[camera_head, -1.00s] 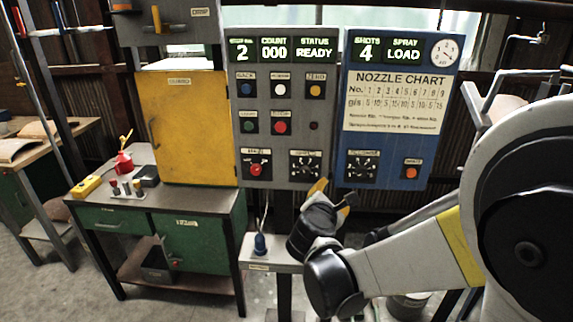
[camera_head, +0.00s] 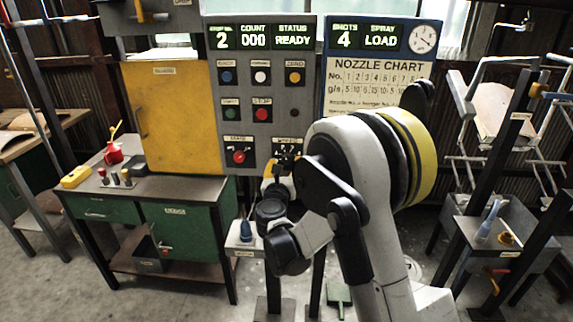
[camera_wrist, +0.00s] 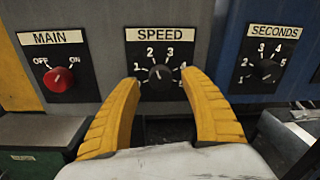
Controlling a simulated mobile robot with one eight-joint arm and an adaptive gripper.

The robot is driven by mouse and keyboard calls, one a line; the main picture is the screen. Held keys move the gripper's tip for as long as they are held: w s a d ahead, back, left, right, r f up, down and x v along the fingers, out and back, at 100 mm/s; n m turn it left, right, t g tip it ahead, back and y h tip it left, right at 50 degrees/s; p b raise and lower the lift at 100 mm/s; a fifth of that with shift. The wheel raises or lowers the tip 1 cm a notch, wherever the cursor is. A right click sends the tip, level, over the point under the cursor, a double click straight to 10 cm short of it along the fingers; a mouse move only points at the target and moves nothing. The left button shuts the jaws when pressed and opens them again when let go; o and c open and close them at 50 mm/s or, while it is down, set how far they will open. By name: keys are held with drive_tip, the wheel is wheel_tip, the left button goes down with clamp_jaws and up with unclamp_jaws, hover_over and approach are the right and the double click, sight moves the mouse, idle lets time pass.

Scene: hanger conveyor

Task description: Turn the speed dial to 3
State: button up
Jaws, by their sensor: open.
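The black SPEED dial (camera_wrist: 161,76) sits on a black plate with white numbers, centred in the wrist view. Its pointer setting is hard to make out. In the head view the dial's plate (camera_head: 287,146) shows low on the grey panel, partly hidden by my arm. The speed display (camera_head: 221,38) reads 2. My gripper (camera_wrist: 161,82) is open, with its yellow fingers on either side of the dial's lower part. I cannot tell whether they touch it. In the head view my gripper (camera_head: 278,180) is just below the plate, partly hidden.
The red MAIN knob (camera_wrist: 60,80) is left of the dial, its ON label at upper right. The SECONDS dial (camera_wrist: 266,71) is to the right on the blue panel. A yellow cabinet (camera_head: 170,115) stands left of the grey panel (camera_head: 260,110). A small stand is below.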

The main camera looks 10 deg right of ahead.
drive_tip(key=shift+x, duration=0.9)
clamp_jaws()
drive_tip(key=m, duration=0.4)
drive_tip(key=shift+m+b, duration=0.3)
drive_tip(key=shift+d+r+m, duration=0.1)
drive_tip(key=shift+m, duration=1.9)
